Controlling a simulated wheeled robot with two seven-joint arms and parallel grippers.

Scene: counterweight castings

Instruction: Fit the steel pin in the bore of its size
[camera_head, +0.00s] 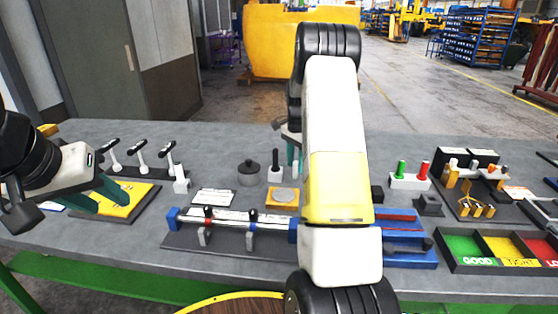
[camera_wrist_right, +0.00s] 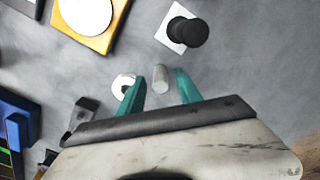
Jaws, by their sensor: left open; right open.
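A grey steel pin (camera_wrist_right: 160,78) shows in the right wrist view between the fingertips of my right gripper (camera_wrist_right: 160,88), with gaps on both sides. The gripper is open and does not hold it. A white ring-like piece with a dark centre (camera_wrist_right: 123,86) is partly hidden by the left finger. In the head view my right gripper (camera_head: 296,158) is mostly hidden behind its own arm, and the pin cannot be made out. My left gripper (camera_head: 104,198) is open over a yellow plate (camera_head: 128,206) at the left. I cannot tell which bore matches the pin.
A black knob on a white base (camera_wrist_right: 185,32) and a yellow plate with a pale disc (camera_wrist_right: 100,42) are near the right gripper. A lidded dark pot (camera_head: 248,173), a blue-ended rail fixture (camera_head: 225,240), a red-and-green peg block (camera_head: 410,182) and sorting trays (camera_head: 450,264) crowd the table.

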